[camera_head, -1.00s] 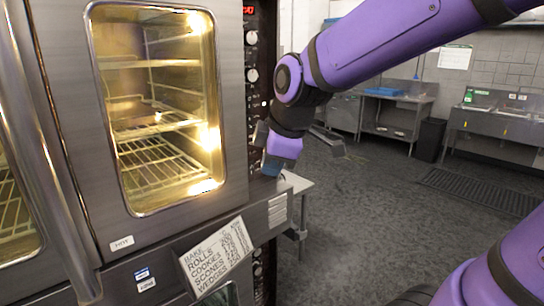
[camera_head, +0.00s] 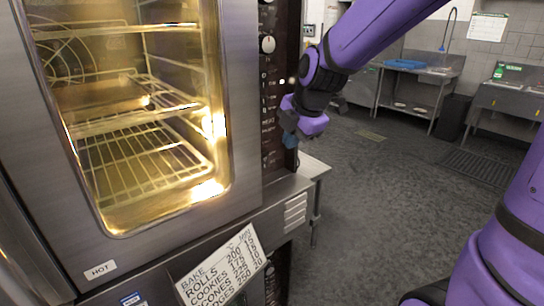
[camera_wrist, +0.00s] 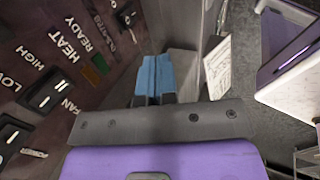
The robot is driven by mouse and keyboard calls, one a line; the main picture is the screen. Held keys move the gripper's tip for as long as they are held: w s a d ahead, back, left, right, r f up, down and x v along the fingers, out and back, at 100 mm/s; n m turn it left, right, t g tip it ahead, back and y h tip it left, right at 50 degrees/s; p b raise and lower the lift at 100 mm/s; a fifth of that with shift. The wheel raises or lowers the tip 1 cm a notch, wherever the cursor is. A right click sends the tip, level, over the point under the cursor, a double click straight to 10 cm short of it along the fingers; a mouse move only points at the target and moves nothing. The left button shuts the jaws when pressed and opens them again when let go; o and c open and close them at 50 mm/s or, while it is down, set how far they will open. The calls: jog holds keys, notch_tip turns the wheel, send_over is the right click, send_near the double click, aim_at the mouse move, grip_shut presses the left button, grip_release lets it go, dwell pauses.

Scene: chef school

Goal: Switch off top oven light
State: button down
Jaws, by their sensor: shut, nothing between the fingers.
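The top oven (camera_head: 235,130) fills the left of the head view, and its inside glows yellow through the door window. Its dark control panel (camera_head: 269,105) runs down the right side of the door. In the wrist view the panel (camera_wrist: 60,25) shows labels HEAT, READY, HIGH, LOW and FAN. Black rocker switches sit there: one (camera_wrist: 44,97) by FAN, another (camera_wrist: 13,134) lower left, and one (camera_wrist: 127,14) near the top. The label by the top one is too blurred to read. My gripper (camera_head: 290,140) is shut and empty beside the panel; its blue fingertips (camera_wrist: 153,72) point along it. Contact cannot be told.
A sign with baking times (camera_head: 222,268) is on the oven front below the door. The grey floor (camera_head: 385,195) to the right is clear. Steel sinks and a shelf stand at the back.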

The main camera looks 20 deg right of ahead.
aim_at(265, 159)
jog(key=shift+f, duration=0.15)
jog(key=x, duration=0.9)
jog(key=shift+w+f, duration=0.1)
jog(key=shift+f, duration=0.25)
jog(key=shift+w+a+r, duration=0.1)
jog(key=shift+w+a, duration=0.1)
jog(key=shift+w, duration=0.35)
jog(key=shift+w+a, duration=0.25)
jog(key=shift+w, duration=0.3)
jog(key=shift+w+a+r, duration=0.15)
jog(key=shift+w+a, duration=0.05)
jog(key=shift+w, duration=0.65)
jog(key=shift+w+a, duration=0.15)
jog(key=shift+w, duration=0.15)
jog(key=shift+r, duration=0.2)
jog(key=shift+r, duration=0.7)
